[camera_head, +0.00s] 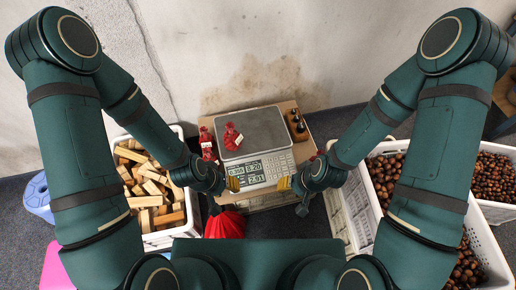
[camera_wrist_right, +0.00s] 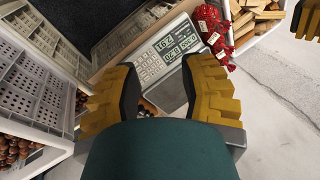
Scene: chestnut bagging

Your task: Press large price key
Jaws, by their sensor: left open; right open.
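The scale (camera_head: 251,131) stands on a small table, with a grey weighing plate and a front panel. Its keypad (camera_head: 281,163) is right of the lit display (camera_head: 247,174); single key labels are too small to read. My left gripper (camera_head: 232,184) is at the panel's front left corner. My right gripper (camera_head: 285,183) is at its front right, near the keypad. In the right wrist view my right gripper (camera_wrist_right: 158,92) is open and empty, with the keypad (camera_wrist_right: 150,66) beyond its fingers.
A white crate of wood blocks (camera_head: 176,234) is on the left, and crates of chestnuts (camera_head: 384,176) are on the right. More red bags (camera_head: 206,140) lie left of the scale. Dark bottles (camera_head: 296,122) stand on its right. A red cloth bag (camera_head: 225,224) hangs in front.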

